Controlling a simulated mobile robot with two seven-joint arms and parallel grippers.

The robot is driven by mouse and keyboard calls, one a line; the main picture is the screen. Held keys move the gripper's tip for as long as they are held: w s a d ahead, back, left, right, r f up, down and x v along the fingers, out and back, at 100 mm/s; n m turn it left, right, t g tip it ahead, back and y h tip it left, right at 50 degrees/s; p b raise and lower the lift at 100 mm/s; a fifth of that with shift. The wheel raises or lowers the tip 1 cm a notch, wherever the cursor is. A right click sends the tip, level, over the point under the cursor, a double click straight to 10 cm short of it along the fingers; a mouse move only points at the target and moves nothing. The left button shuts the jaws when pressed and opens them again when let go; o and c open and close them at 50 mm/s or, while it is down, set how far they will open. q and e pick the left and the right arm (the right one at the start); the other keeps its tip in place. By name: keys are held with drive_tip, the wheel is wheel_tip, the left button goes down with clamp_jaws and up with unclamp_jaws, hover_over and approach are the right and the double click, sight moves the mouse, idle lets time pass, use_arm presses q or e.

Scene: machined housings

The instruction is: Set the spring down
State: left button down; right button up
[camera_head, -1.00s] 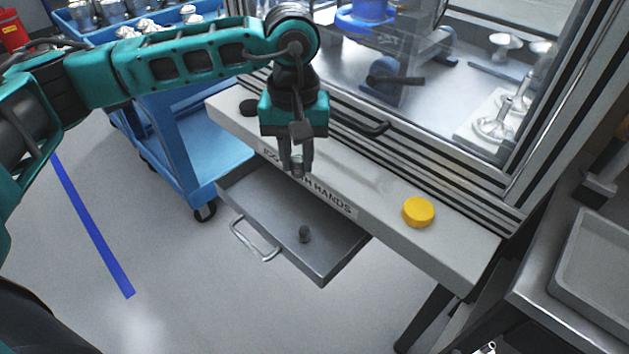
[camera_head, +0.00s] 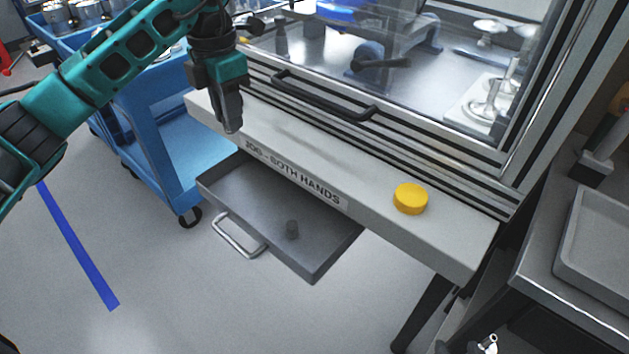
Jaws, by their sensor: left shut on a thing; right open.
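My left gripper (camera_head: 231,126) is at the left end of the pale ledge (camera_head: 375,175), in front of the cabinet. Its fingers point down and are seen nearly edge-on. It is shut on the spring, which the fingers hide from this view. I cannot tell whether the fingertips touch the ledge. My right gripper is not in view.
A yellow round button (camera_head: 410,199) sits on the ledge's right part. A black handle (camera_head: 325,98) crosses the cabinet front. A blue cart (camera_head: 165,190) stands at left.

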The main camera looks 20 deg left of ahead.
use_arm(q)
drive_tip(key=shift+n, duration=0.5)
drive_tip(key=f, duration=0.6)
drive_tip(key=f+b, duration=0.1)
drive_tip(key=f, duration=0.6)
drive_tip(key=f+b, duration=0.1)
drive_tip(key=f, duration=0.6)
drive_tip(key=shift+a, duration=0.25)
drive_tip(key=shift+f, duration=0.1)
use_arm(e)
drive_tip(key=shift+w+a+f, duration=0.3)
drive_tip(key=shift+w+a, duration=0.1)
drive_tip(key=shift+a, duration=0.1)
drive_tip(key=shift+r, duration=0.1)
use_arm(q)
drive_tip(key=shift+f, duration=0.1)
drive_tip(key=c, duration=0.9)
unclamp_jaws()
drive_tip(key=shift+c, duration=0.2)
